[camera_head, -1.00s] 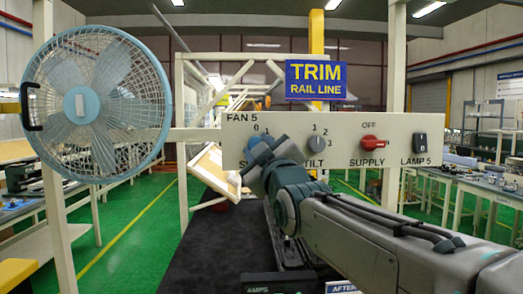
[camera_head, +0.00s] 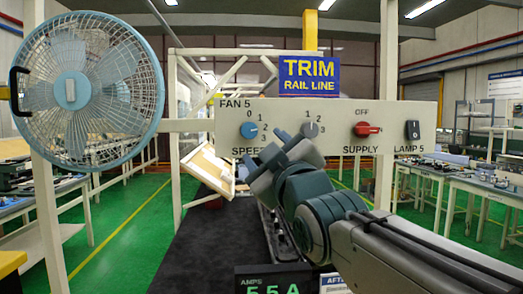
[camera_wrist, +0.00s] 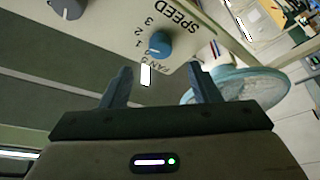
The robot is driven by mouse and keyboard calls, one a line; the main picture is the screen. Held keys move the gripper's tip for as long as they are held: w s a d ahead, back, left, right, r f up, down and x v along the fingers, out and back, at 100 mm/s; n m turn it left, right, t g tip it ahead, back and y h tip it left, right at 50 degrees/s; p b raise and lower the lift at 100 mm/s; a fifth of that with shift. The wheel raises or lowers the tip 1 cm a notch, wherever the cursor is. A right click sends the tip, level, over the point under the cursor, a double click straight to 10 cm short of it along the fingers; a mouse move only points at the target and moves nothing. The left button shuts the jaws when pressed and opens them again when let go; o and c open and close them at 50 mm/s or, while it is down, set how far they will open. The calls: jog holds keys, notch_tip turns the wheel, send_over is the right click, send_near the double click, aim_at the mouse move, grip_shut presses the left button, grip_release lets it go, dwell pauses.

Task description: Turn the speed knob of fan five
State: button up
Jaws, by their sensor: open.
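The panel of fan five (camera_head: 340,112) is a cream board with a row of controls. Its blue speed knob (camera_head: 249,130) is at the left, with numbers around it, and is fully visible. It also shows in the wrist view (camera_wrist: 159,44) beyond the fingers, with a white pointer mark; I cannot tell which number it points at. My gripper (camera_head: 280,147) is in front of the panel, right of and below the speed knob in the head view. In the wrist view my gripper (camera_wrist: 161,80) is open and empty, its fingers apart from the knob.
The fan (camera_head: 88,90) stands at the left in a wire cage. A grey tilt knob (camera_head: 310,130), red supply knob (camera_head: 367,129) and lamp switch (camera_head: 413,129) share the panel. An amps display (camera_head: 272,288) reads about 5.5 A.

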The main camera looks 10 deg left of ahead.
jog(key=shift+b+v, duration=0.65)
jog(key=shift+v, duration=2.15)
jog(key=shift+w, duration=0.1)
jog(key=w+d+f+m+g+h, duration=0.1)
jog(key=d+f+m+g+h, duration=0.3)
jog(key=f, duration=0.7)
jog(key=w+d+f+m+g+h, duration=0.2)
jog(key=d+f+m+h, duration=0.3)
jog(key=f, duration=0.6)
jog(key=s+d+f+m+g, duration=0.2)
jog(key=s+d+f+g, duration=0.1)
jog(key=s+f, duration=0.2)
jog(key=s+d+f+m+g+h, duration=0.1)
jog(key=s+d+f+g, duration=0.2)
jog(key=f, duration=0.5)
jog(key=s+d+f+m+g, duration=0.2)
jog(key=s+d+f+g, duration=0.1)
jog(key=s+d+f, duration=0.2)
notch_tip(320, 180, down, 3)
jog(key=shift+s+r+m+g+h, duration=0.1)
jog(key=shift+s+m+g+h, duration=0.25)
jog(key=shift+s, duration=0.8)
